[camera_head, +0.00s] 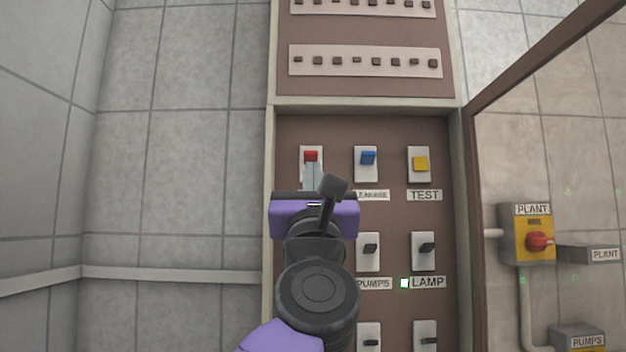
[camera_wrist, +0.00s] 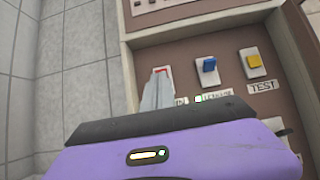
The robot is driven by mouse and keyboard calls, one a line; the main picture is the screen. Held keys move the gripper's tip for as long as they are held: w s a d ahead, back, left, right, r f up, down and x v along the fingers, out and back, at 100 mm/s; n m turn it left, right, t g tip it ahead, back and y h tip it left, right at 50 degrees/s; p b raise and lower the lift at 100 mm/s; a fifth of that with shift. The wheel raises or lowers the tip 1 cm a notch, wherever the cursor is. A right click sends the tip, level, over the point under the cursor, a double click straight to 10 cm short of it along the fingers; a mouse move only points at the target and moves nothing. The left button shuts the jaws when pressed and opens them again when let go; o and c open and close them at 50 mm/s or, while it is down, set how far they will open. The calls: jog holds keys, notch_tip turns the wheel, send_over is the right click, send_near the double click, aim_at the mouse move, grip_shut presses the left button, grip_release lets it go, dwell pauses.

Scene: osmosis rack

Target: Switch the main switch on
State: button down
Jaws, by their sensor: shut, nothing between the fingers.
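A red-topped switch (camera_head: 311,156) on a white plate sits at the upper left of the brown panel, left of a blue and a yellow switch. Its label is hidden behind my gripper, so I cannot read whether it is the main switch. My gripper (camera_head: 311,174) is shut and empty, with its grey fingers just below the red lever in the head view. In the wrist view the fingers (camera_wrist: 157,92) cover most of the switch plate, and only a bit of red (camera_wrist: 161,71) shows past the tips. I cannot tell whether they touch.
The blue switch (camera_head: 367,158) and the yellow TEST switch (camera_head: 420,164) are close on the right. Black switches labelled PUMPS (camera_head: 370,250) and LAMP (camera_head: 427,248) sit below. A brown-framed glass pane (camera_head: 545,130) stands at right, with a PLANT rotary switch (camera_head: 538,241) seen through it.

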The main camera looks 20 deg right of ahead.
jog(key=shift+s+a+r, duration=0.1)
jog(key=shift+s+a, duration=0.1)
jog(key=shift+s, duration=0.35)
jog(key=shift+s+a+r, duration=0.1)
jog(key=shift+s+a, duration=0.05)
jog(key=shift+s, duration=0.35)
